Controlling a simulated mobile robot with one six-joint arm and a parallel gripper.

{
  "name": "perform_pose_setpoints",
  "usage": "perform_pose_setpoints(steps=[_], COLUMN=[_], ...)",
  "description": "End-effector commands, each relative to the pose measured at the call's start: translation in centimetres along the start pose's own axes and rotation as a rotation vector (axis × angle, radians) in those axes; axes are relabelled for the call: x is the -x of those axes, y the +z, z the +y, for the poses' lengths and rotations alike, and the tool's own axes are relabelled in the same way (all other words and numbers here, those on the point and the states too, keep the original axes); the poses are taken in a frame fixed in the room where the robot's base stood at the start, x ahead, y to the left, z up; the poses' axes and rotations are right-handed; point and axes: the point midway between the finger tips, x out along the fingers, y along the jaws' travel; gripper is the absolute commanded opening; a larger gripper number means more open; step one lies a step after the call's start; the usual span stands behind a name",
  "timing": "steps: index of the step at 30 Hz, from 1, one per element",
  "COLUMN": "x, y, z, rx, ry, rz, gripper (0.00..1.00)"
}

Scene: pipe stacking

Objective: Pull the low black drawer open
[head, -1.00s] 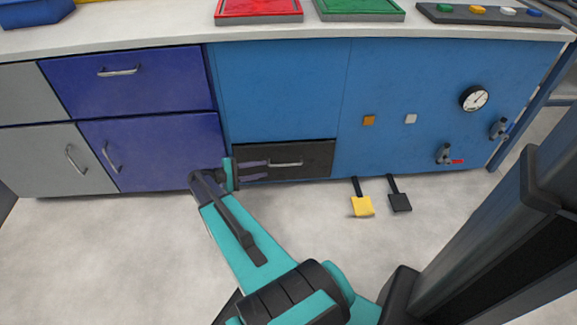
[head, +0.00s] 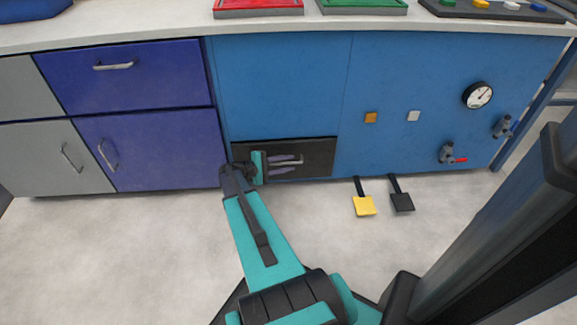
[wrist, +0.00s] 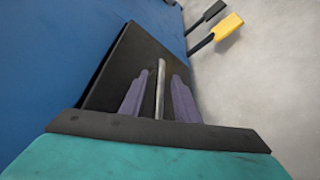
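The low black drawer (head: 318,148) is set in the bottom of the blue cabinet, and its front looks flush or nearly so with the panel. Its bar handle (head: 297,161) is silver. In the wrist view the black drawer front (wrist: 132,62) fills the middle, and the handle (wrist: 160,86) runs lengthwise between the two purple fingers. My gripper (head: 284,163) is in front of the drawer. In the wrist view my gripper (wrist: 159,98) is open, with a finger on each side of the handle and a gap visible on both sides.
A yellow pedal (head: 364,206) and a black pedal (head: 402,202) stick out low, right of the drawer. A valve with a red handle (head: 452,155) and a gauge (head: 478,95) are farther right. Dark blue doors (head: 150,150) are left. The floor in front is clear.

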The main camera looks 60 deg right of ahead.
Motion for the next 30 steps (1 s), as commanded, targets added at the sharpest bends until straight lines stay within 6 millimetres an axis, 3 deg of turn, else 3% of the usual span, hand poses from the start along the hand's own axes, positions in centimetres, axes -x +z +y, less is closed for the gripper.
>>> perform_pose_setpoints(steps=[14,19,30], x=[-1.09,-1.08,-0.99], y=[0.02,0.03,0.15], z=[0.06,0.05,-0.06], rx=[0.0,0.0,0.0], ry=[0.001,0.001,0.0], rz=[0.0,0.0,0.0], gripper=[0.29,0.02,0.0])
